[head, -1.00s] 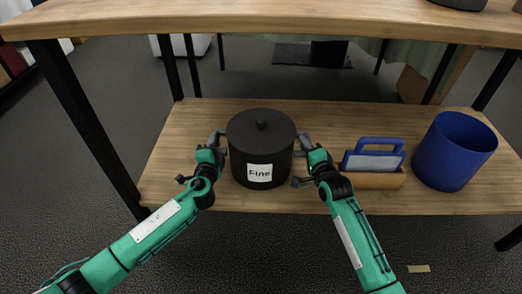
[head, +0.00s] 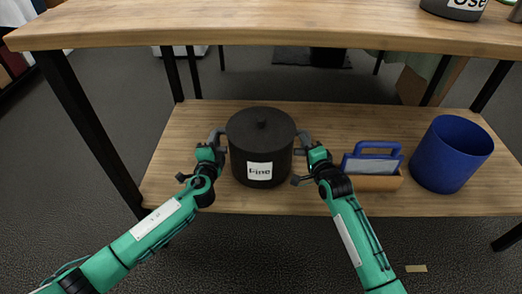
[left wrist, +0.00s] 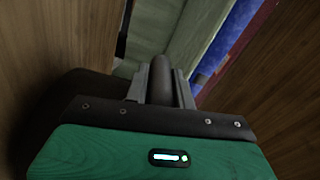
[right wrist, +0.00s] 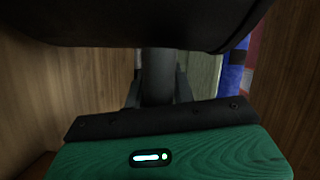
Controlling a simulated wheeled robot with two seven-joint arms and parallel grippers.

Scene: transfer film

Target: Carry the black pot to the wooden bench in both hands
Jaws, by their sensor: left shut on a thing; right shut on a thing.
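The black pot (head: 261,145) with a lid and a white label stands upright on the lower wooden shelf of the bench, or just above it; I cannot tell. My left gripper (head: 217,140) is shut on its left handle. My right gripper (head: 304,142) is shut on its right handle. In the left wrist view a dark handle bar (left wrist: 161,78) sits between the fingers. In the right wrist view a handle bar (right wrist: 157,75) sits between the fingers, with the dark pot body above. The wooden bench top (head: 250,25) spans above the shelf.
A blue-handled tool on a tan block (head: 373,166) and a blue bin (head: 452,153) stand right of the pot on the lower shelf (head: 300,203). Another dark labelled pot (head: 453,8) is on the top at the right. Black legs (head: 90,130) frame the shelf.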

